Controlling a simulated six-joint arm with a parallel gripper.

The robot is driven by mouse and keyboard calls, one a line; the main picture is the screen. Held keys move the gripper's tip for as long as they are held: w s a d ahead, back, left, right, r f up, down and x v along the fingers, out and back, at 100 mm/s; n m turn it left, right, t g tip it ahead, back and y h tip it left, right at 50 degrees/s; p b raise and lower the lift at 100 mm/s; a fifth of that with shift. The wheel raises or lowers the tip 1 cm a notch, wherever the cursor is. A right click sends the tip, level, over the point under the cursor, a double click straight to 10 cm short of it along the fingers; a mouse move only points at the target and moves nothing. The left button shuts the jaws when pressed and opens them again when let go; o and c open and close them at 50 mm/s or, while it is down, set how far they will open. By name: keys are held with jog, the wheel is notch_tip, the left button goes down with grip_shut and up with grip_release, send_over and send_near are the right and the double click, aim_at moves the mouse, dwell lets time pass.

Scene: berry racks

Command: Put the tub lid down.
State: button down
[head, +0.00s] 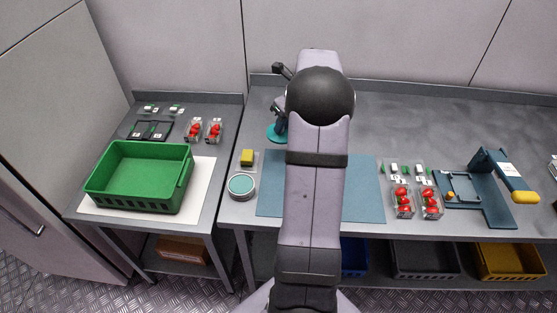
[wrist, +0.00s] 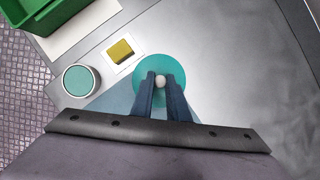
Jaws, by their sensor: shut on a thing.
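The tub lid (wrist: 148,66) is a round teal disc with a small pale knob at its middle. My gripper (wrist: 161,84) is shut on the knob, seen from above in the wrist view. In the head view the lid (head: 274,134) shows flat below my gripper (head: 280,121), partly hidden by my arm. I cannot tell whether it touches the table or hangs just above it. A round tub (head: 241,187) with a pale rim and teal inside stands to the front left of the lid; it also shows in the wrist view (wrist: 81,80).
A yellow block (head: 247,157) on a pale square lies between tub and lid. A blue-green mat (head: 350,190) covers the bench middle. Berry punnets (head: 403,202) and a blue fixture (head: 490,200) stand right. A green crate (head: 140,178) is on the left table. Bare bench lies behind the lid.

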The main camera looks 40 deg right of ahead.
jog(key=shift+s+a+n+y, duration=0.2)
jog(key=shift+a+n+y, duration=0.1)
jog(key=shift+a+n, duration=0.5)
jog(key=shift+s+n, duration=0.1)
jog(key=shift+n, duration=0.6)
jog(key=shift+f, duration=0.1)
jog(key=shift+f+p, duration=1.2)
jog(key=shift+f, duration=3.8)
jog(key=shift+f, duration=0.15)
jog(key=c, duration=1.7)
grip_release()
